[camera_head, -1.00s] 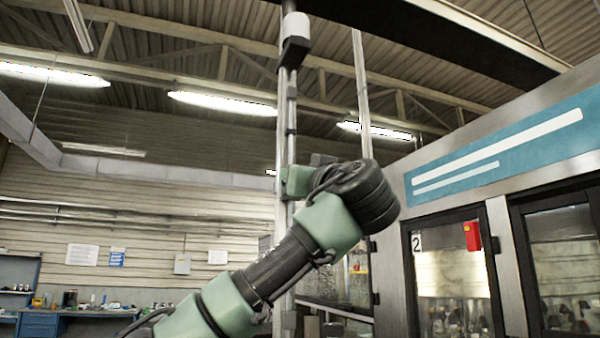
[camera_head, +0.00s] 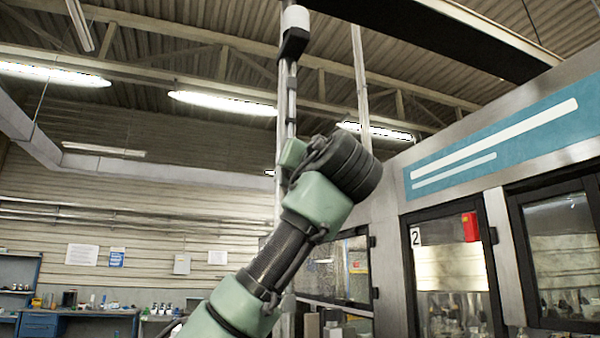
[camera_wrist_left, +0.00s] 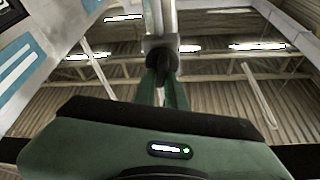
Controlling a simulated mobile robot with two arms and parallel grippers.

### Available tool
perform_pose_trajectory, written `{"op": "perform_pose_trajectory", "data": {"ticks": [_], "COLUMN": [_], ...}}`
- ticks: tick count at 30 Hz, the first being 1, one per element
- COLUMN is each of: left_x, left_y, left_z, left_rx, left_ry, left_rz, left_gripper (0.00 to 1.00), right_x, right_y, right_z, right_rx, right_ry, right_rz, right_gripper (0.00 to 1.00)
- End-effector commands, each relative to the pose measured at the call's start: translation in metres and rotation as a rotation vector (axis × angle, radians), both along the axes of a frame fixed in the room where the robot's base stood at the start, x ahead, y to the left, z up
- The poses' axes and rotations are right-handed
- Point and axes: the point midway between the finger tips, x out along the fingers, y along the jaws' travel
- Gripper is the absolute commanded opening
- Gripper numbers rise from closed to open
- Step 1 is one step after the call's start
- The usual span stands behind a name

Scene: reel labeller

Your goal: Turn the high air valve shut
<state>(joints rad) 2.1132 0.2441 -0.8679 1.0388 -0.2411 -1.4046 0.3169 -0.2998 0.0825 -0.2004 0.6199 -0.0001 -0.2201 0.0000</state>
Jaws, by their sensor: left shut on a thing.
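The air valve (camera_wrist_left: 160,44) is a grey fitting on a vertical pipe in the left wrist view. A dark handle (camera_wrist_left: 158,62) sticks out from it towards my wrist camera. My left gripper (camera_wrist_left: 160,82) has its two green fingers at either side of the handle, shut on it. In the head view my left arm rises from the bottom, and its dark wrist joint stands in front of the pipe (camera_head: 286,105). The valve and my fingertips are hidden there. I cannot tell the handle's turn angle. My right gripper is in neither view.
A tall machine (camera_head: 480,150) with a blue panel and glazed doors stands close on the right. A black beam (camera_head: 450,35) crosses overhead. A blue workbench (camera_head: 40,325) is far off at the lower left. The space left of the pipe is open.

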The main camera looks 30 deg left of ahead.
Motion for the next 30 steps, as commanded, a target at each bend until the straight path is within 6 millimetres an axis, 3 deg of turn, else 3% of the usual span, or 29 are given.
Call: {"op": "perform_pose_trajectory", "data": {"ticks": [3,13,30], "left_x": [0.0,0.0,0.0], "left_y": [-0.001,-0.001,-0.001], "left_z": [-0.002,0.001,0.003], "left_rx": [0.072,0.282,0.64], "left_ry": [0.08,0.314,0.716], "left_rz": [-0.004,-0.003,-0.002], "left_gripper": [0.0,0.0,0.0], "right_x": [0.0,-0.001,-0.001], "right_y": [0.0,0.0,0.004], "right_z": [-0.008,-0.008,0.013], "right_rx": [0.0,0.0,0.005], "right_ry": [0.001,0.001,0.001], "right_rz": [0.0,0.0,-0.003], "right_gripper": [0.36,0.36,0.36]}}
